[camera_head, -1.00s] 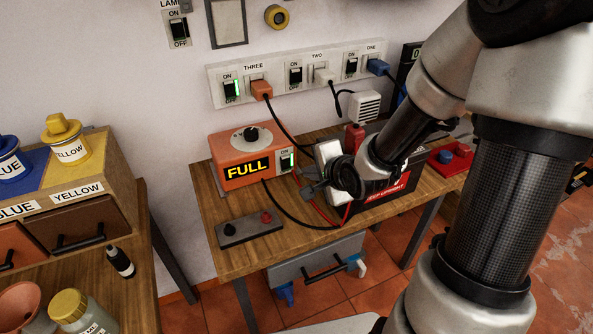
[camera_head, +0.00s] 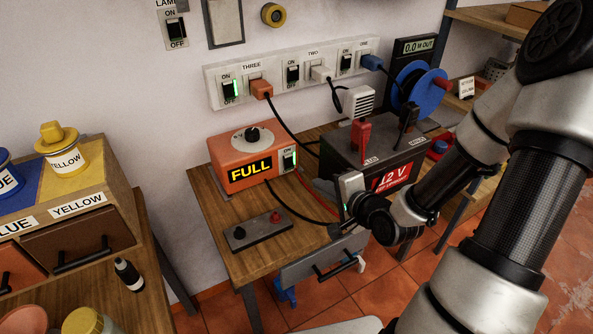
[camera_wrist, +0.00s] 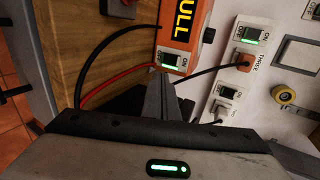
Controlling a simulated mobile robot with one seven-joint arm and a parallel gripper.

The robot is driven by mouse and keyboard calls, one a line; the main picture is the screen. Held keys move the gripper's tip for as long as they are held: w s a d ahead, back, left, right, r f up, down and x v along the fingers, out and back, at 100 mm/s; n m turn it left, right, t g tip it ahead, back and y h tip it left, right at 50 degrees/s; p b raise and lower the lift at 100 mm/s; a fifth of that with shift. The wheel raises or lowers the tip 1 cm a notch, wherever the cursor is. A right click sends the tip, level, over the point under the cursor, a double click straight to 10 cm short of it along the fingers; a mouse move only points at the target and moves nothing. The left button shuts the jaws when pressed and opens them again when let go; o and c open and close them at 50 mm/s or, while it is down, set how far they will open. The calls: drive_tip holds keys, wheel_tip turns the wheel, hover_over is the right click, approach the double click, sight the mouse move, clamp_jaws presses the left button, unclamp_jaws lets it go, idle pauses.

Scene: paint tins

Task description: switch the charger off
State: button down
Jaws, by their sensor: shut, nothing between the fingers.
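The charger (camera_head: 237,163) is an orange box with a dark dial and a yellow FULL display, on the wooden bench. Its rocker switch (camera_head: 289,158), marked ON, is on the right of its front and shows green light. In the wrist view the charger (camera_wrist: 187,25) appears turned on its side, with the green-lit switch (camera_wrist: 172,59) just beyond my fingertips. My gripper (camera_head: 336,230) is shut and empty, in front of the charger and to its right, apart from it. The closed fingers also show in the wrist view (camera_wrist: 159,84).
A black 12 V battery (camera_head: 350,160) with a red and a black clamp stands right of the charger. A small grey block (camera_head: 256,233) with two posts lies in front. A wall strip (camera_head: 290,73) carries several switches and plugs. Cables cross the bench.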

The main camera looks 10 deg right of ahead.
drive_tip(key=b, duration=0.5)
approach(290, 167)
drive_tip(key=x, duration=0.5)
drive_tip(key=shift+s+f, duration=0.1)
drive_tip(key=shift+f, duration=0.05)
drive_tip(key=shift+w+a, duration=0.15)
drive_tip(key=shift+w, duration=0.4)
